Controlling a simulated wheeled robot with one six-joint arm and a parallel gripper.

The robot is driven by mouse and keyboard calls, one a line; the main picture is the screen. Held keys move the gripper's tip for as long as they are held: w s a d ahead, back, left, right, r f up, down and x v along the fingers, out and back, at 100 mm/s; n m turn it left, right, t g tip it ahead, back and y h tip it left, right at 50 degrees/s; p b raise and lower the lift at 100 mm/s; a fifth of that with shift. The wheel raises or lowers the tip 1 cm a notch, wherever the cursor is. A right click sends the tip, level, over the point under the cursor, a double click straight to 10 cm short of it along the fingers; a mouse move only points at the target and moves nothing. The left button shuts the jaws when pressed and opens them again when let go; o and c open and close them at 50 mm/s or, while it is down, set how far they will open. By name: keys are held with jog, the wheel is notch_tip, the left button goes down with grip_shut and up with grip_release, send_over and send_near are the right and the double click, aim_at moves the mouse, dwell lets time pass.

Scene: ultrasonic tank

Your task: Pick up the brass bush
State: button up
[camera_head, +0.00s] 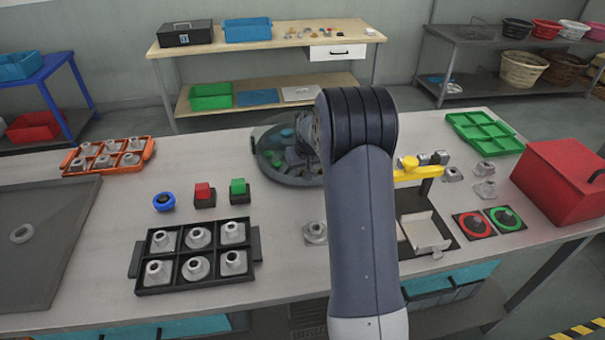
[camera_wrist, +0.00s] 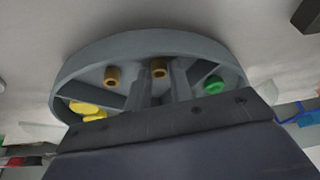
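Two brass bushes show in the wrist view, inside a round grey tank. One brass bush (camera_wrist: 159,68) is near the middle, by the tips of my gripper (camera_wrist: 160,84). The other brass bush (camera_wrist: 113,75) lies to its left. My gripper's two grey fingers reach into the tank and appear apart, with a gap between them. I cannot tell whether they touch the middle bush. In the head view the round tank (camera_head: 268,172) stands on the bench, partly behind my arm; my fingertips and the bushes cannot be made out there.
Yellow pieces (camera_wrist: 86,108) and a green piece (camera_wrist: 214,84) also lie in the tank, whose rim surrounds my fingers. On the bench, red (camera_head: 204,194) and green (camera_head: 239,190) buttons stand left of the tank. A black tray (camera_head: 178,287) of metal parts is in front.

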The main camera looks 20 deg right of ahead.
grip_shut()
